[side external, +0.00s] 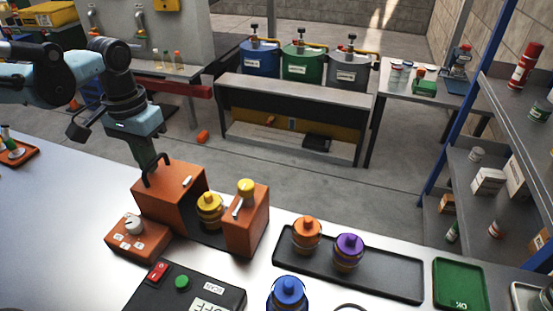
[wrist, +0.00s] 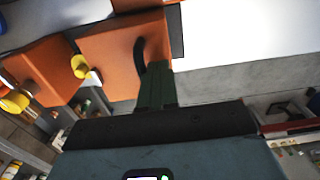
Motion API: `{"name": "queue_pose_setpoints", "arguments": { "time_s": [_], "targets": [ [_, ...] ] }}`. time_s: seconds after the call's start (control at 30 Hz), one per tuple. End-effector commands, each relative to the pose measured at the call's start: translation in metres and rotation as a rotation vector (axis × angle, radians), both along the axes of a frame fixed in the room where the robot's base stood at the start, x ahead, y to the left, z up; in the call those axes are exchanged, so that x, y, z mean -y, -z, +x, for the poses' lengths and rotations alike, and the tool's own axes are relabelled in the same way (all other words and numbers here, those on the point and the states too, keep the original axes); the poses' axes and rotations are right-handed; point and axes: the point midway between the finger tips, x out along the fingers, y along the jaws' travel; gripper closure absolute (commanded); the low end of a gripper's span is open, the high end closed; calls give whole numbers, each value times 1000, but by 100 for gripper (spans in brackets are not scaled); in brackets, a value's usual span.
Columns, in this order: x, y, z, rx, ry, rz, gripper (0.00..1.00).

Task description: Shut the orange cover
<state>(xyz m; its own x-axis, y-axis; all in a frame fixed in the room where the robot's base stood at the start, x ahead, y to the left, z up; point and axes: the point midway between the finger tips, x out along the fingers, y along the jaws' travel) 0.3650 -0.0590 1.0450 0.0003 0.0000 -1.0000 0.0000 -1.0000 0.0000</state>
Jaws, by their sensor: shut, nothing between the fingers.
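The orange cover (side external: 170,198) is a box-shaped piece with a black bar handle (side external: 156,167) on top. It stands left of a gap in the orange unit, and a yellow canister (side external: 209,208) shows in that gap. An orange block (side external: 247,222) with a yellow knob (side external: 245,187) and a white lever closes the gap's right side. My gripper (side external: 149,163) is shut and empty, pointing down beside the handle. In the wrist view my shut fingers (wrist: 155,82) are right by the handle (wrist: 139,55) over the orange cover (wrist: 110,48); I cannot tell whether they touch it.
An orange dial box (side external: 138,238) and a black button panel (side external: 185,289) stand in front. A black tray (side external: 385,284) holds orange and purple canisters at right. A blue canister (side external: 288,293) stands near the front edge. The bench at left is mostly clear.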

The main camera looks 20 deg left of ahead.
Motion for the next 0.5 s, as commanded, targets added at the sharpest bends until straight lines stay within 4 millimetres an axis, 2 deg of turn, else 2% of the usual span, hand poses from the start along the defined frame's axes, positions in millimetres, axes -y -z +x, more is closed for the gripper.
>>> {"name": "queue_pose_setpoints", "arguments": {
  "time_s": [0.5],
  "targets": [
    [24, 0, 0, 0, 2, 0, 100]
  ]
}}
